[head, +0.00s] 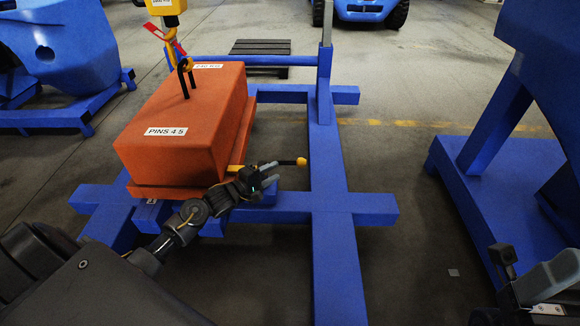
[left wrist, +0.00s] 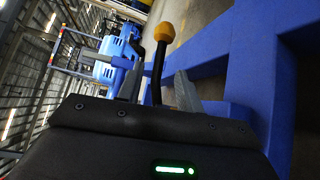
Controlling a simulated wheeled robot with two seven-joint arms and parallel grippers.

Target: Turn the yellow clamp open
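The yellow clamp (head: 236,168) sits at the lower front edge of the orange counterweight block (head: 190,125). Its black lever ends in a yellow knob (head: 301,161), pointing right over the blue frame. My left gripper (head: 272,174) is at the lever, short of the knob. In the left wrist view the lever and its yellow knob (left wrist: 164,32) stand between the two grey fingers (left wrist: 160,72). The fingers are apart, with gaps on both sides of the lever. The clamp's base is partly hidden by my gripper. Part of my right gripper (head: 525,280) shows at the lower right; its fingers are unclear.
A blue frame (head: 327,190) carries the block, with beams around the clamp. A black hook (head: 185,75) stands on the block, under a yellow hoist piece (head: 166,7) with a red tag. Another blue stand (head: 470,200) is at right.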

